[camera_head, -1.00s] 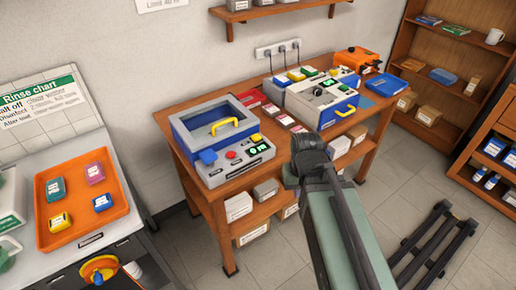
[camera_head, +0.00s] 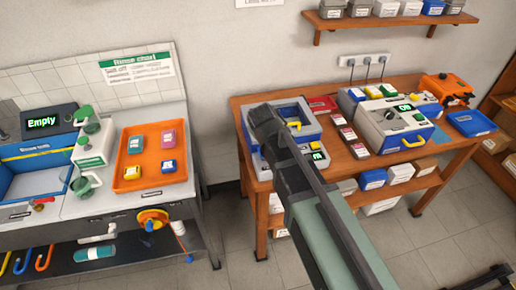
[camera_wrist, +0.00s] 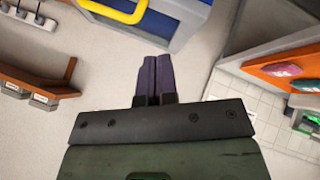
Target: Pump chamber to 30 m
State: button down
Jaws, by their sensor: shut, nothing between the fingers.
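The blue and grey pump chamber (camera_head: 311,133) stands at the left end of the wooden table. My arm crosses in front of it in the head view and hides most of its front panel, including the blue knob and red button. A green display (camera_head: 318,155) shows at its right, too small to read. In the wrist view the chamber's blue side (camera_wrist: 187,22) and yellow handle (camera_wrist: 120,10) are at the top. My gripper (camera_wrist: 158,60) is shut and empty, apart from the chamber; its fingers are not clear in the head view.
A grey-blue device (camera_head: 392,127) with a yellow handle stands right of the chamber. Floor separates counter and table.

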jog(key=shift+w+a+r+n+t, duration=0.3)
jog(key=shift+w+r+n+t, duration=0.2)
jog(key=shift+w, duration=0.1)
jog(key=shift+f, duration=0.15)
notch_tip(320, 180, down, 9)
jog(key=b, duration=0.8)
jog(key=shift+r+b, duration=0.2)
jog(key=shift+b, duration=0.2)
dwell(0.9)
jog(key=shift+f+b, duration=0.4)
jog(key=shift+f+b, duration=1.3)
dwell(1.0)
jog(key=shift+r, duration=0.1)
jog(key=shift+r+p, duration=1.65)
jog(key=shift+p, duration=0.1)
